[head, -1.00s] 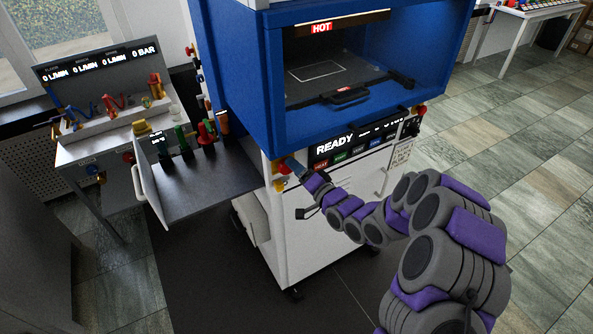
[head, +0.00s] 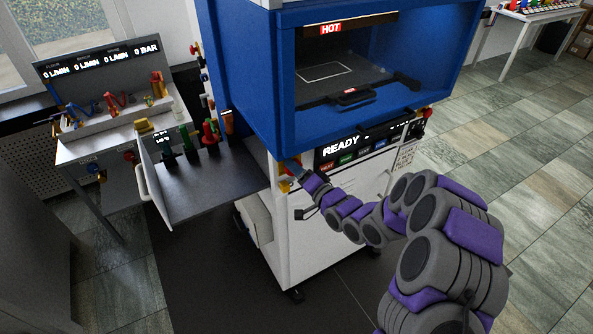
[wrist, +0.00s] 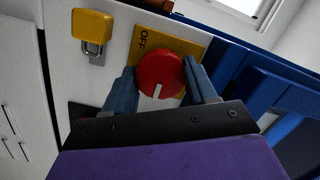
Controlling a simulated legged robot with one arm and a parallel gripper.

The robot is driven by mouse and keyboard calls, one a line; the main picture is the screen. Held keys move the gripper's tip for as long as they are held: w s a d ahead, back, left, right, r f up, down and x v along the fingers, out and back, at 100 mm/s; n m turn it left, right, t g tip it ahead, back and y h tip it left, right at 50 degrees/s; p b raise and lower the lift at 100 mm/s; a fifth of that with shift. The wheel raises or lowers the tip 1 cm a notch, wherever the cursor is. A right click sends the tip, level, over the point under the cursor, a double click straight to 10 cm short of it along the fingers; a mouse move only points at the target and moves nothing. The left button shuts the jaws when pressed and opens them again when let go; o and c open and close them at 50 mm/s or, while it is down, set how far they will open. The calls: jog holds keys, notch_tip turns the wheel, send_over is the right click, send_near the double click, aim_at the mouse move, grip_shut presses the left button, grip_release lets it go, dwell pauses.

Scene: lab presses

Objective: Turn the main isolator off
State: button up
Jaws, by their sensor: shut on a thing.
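The main isolator is a red round knob (wrist: 160,76) on a yellow plate (wrist: 186,46) marked OFF, seen in the wrist view. A white mark on the knob points toward the lower edge of that view, away from the OFF word. My gripper (wrist: 160,88) has one blue-grey finger on each side of the knob and is shut on it. In the head view my gripper (head: 291,172) is at the front left corner of the white press cabinet (head: 310,240), where the yellow plate shows only in small part and the knob is mostly hidden.
A yellow padlock (wrist: 92,28) hangs beside the plate. The blue press (head: 262,85) with a HOT sign stands above the cabinet. A grey shelf (head: 225,180) with colored fittings is at its left. Tiled floor (head: 530,180) lies open at the right.

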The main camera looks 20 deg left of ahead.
jog(key=shift+n, duration=0.3)
jog(key=shift+n+t+h+b, duration=0.2)
jog(key=shift+n+h+b, duration=0.5)
jog(key=shift+n, duration=3.15)
jog(key=shift+n+t+h+b, duration=0.2)
jog(key=shift+n+h+b, duration=0.45)
jog(key=shift+n, duration=3.2)
jog(key=shift+s, duration=0.1)
jog(key=o, duration=0.8)
jog(key=shift+a, duration=0.15)
jog(key=shift+c, duration=0.2)
jog(key=shift+r, duration=0.1)
